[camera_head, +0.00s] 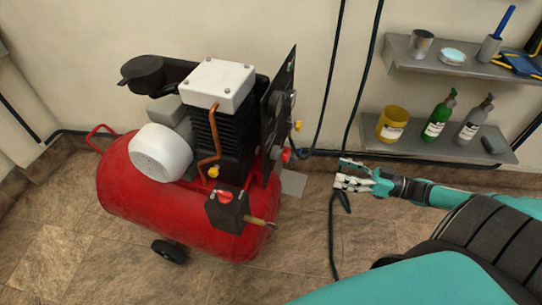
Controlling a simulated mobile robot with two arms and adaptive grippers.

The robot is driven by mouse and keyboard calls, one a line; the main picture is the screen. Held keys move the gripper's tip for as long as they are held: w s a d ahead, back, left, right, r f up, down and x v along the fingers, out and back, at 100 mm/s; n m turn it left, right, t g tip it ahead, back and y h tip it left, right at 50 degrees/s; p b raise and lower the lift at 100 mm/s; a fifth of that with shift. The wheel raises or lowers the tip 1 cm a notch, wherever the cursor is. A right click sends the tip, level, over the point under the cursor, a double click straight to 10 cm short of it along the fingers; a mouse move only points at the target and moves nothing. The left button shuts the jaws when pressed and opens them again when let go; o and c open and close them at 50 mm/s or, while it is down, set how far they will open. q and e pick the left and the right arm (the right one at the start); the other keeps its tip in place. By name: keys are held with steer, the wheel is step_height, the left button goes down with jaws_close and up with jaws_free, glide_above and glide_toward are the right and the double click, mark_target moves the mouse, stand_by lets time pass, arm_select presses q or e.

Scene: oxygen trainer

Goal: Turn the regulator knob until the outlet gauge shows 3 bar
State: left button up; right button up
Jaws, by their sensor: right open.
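A red-tank compressor (170,220) stands on the floor left of centre. Its dark upright panel (277,100) is seen nearly edge-on and faces right. A red knob (285,155) and a yellow fitting (297,125) stick out from the panel. I cannot tell which part is the regulator knob. The gauge faces are turned away, so no pressure reading can be made out. My right gripper (341,173) is open and empty, to the right of the panel and apart from it, with its fingers pointing left. My left gripper is not in view.
A black hose (333,235) lies on the floor beneath the gripper, and dark cables run down the wall. Two wall shelves (450,152) at the right hold bottles and cans. The floor between panel and gripper is mostly clear.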

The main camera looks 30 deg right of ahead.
mark_target(289, 156)
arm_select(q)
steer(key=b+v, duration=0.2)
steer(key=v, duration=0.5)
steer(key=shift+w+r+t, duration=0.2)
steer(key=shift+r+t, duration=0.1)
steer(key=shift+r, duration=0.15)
arm_select(e)
steer(key=x, duration=1.7)
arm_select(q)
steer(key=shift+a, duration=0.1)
arm_select(e)
steer(key=shift+d, duration=0.1)
steer(key=shift+c, duration=0.5)
steer(key=c, duration=1.1)
steer(key=shift+r+n, duration=0.1)
steer(key=shift+n, duration=0.3)
steer(key=shift+n+p, duration=0.3)
steer(key=shift+n, duration=2.9)
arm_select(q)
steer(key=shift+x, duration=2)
arm_select(e)
steer(key=shift+n, duration=0.8)
